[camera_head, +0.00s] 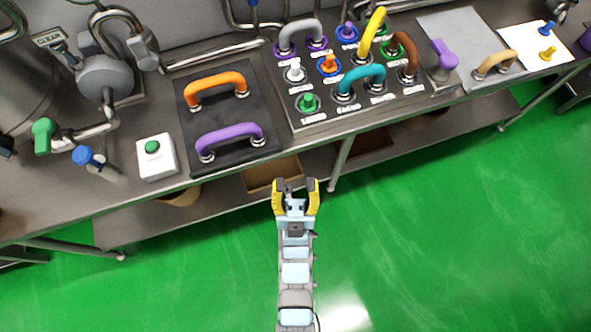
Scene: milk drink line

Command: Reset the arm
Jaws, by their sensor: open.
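My gripper (296,186) is in the head view at the end of my light blue and grey arm. Its yellow-and-dark fingers are spread apart, with nothing between them. It appears just in front of the table's front edge in the picture, apart from the objects on the tabletop. The arm reaches up from the bottom edge of the picture over the green floor. Its height relative to the tabletop is hard to tell.
A steel table (240,172) spans the top. It bears a black mat (222,118) with orange (216,84) and purple (230,137) hoses, a port panel (325,117), a white button box (157,158) and pipework. Green floor (440,240) in front is clear.

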